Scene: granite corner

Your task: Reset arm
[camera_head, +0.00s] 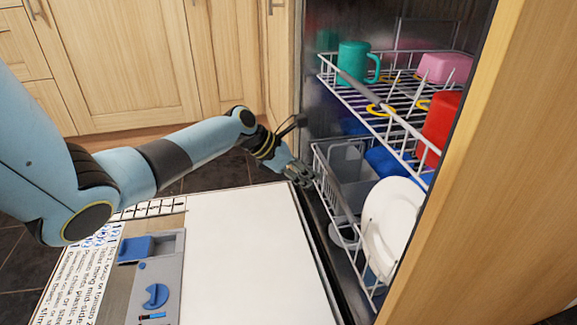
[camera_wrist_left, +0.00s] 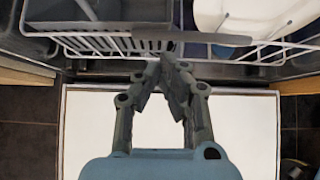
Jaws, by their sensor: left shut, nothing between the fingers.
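My left arm reaches in from the left in the head view. Its gripper (camera_head: 299,174) is at the front left of the lower dishwasher rack (camera_head: 346,238), above the far edge of the lowered door (camera_head: 245,250). In the left wrist view the fingers (camera_wrist_left: 168,58) converge at their tips, shut and empty, close to the rack's front wires (camera_wrist_left: 105,44). I cannot tell whether they touch the rack. My right gripper is in neither view.
The upper rack (camera_head: 400,120) holds a teal mug (camera_head: 355,62), a pink item (camera_head: 443,67) and a red item (camera_head: 440,125). A white plate (camera_head: 390,222) stands in the lower rack. A wooden panel (camera_head: 490,200) bounds the right; wooden cabinets (camera_head: 115,60) stand behind.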

